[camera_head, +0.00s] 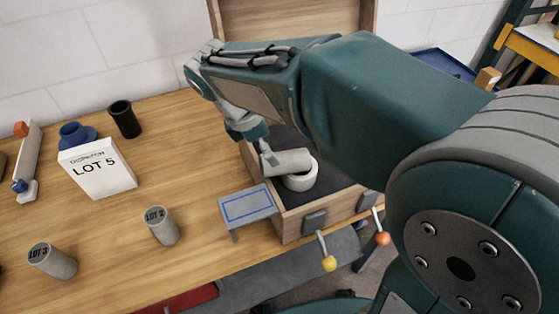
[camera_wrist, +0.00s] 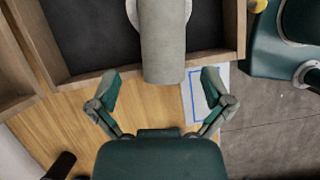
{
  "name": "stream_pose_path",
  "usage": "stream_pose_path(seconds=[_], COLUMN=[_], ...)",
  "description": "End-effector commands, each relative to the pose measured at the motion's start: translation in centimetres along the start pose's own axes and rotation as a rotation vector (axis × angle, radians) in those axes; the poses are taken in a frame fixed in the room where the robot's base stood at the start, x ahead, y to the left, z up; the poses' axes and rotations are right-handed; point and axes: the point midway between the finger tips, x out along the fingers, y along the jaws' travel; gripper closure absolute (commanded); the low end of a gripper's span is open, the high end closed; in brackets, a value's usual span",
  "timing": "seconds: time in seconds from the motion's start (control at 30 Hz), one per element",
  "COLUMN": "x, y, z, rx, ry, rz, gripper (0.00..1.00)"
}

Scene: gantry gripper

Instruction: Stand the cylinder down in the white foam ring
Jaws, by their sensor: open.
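A grey cylinder (camera_head: 287,162) lies tilted across the white foam ring (camera_head: 301,183) inside an open wooden box (camera_head: 292,225). It is not upright, and no label on it can be read. In the wrist view the cylinder (camera_wrist: 162,45) covers most of the ring (camera_wrist: 132,14), whose white edge shows on both sides. My gripper (camera_wrist: 161,76) is open, with one finger on each side of the cylinder's near end and a gap on both sides. In the head view my gripper (camera_head: 265,150) is at the cylinder's left end, partly hidden by my arm.
Cylinders marked LOT 2 (camera_head: 162,226) and LOT 3 (camera_head: 52,260) stand on the wooden table (camera_head: 110,235). A white LOT 5 sign (camera_head: 97,168), a black cup (camera_head: 124,119) and a small grey stand with a blue outline (camera_head: 247,207) are left of the box. The box lid (camera_head: 290,18) is raised.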

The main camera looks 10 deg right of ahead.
Motion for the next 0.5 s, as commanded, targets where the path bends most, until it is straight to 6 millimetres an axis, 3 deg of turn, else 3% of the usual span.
stream_pose_path(seconds=[0.5], x=[5.6], y=[-0.1], z=[-1.0], rx=[0.003], ry=[-0.003], rz=[-0.001], gripper=[0.0])
